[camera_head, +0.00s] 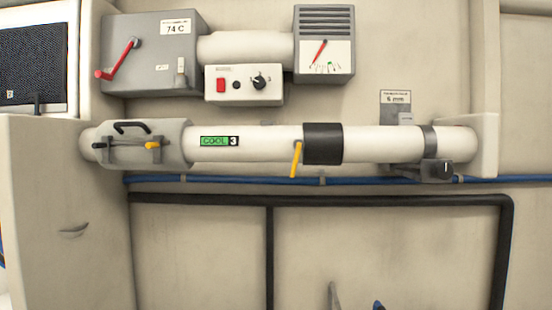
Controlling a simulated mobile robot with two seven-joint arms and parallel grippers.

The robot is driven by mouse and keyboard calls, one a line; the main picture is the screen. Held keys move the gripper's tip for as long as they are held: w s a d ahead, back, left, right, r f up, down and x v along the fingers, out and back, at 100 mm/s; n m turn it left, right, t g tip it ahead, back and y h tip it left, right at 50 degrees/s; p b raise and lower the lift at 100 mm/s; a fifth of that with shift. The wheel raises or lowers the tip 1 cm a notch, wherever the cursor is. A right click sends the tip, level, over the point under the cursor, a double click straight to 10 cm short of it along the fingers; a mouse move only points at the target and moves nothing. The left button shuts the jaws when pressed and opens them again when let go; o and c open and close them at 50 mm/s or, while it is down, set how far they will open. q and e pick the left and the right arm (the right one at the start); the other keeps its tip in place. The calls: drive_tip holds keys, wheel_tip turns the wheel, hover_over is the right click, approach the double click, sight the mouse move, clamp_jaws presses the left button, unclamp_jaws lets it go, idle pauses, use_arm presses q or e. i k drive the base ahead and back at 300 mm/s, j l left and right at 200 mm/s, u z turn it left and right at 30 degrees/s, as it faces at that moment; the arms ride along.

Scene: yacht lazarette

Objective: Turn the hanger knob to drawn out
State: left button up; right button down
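The hanger is a dark band (429,140) around the right end of a long white pipe (375,145). Below it sits a dark block with a black knob (437,171), which has a short pale upright mark on its face. I take this to be the hanger knob; how far it is drawn out cannot be told from this angle. A label plate (396,98) reading about "6 mm" stands above the hanger. Neither gripper can be made out with certainty, and nothing touches the knob.
A blue hose (230,180) runs behind and below the pipe. A yellow lever (296,159) hangs from the pipe beside a black sleeve (322,144). A grey box with a red lever (120,60) and a gauge (325,55) are above. Small unclear parts show at the bottom edge.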

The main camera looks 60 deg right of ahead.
sight(443, 171)
drive_tip(key=i+j+z, duration=0.1)
drive_tip(key=z, duration=1.95)
drive_tip(key=i+j, duration=0.05)
drive_tip(key=j, duration=0.05)
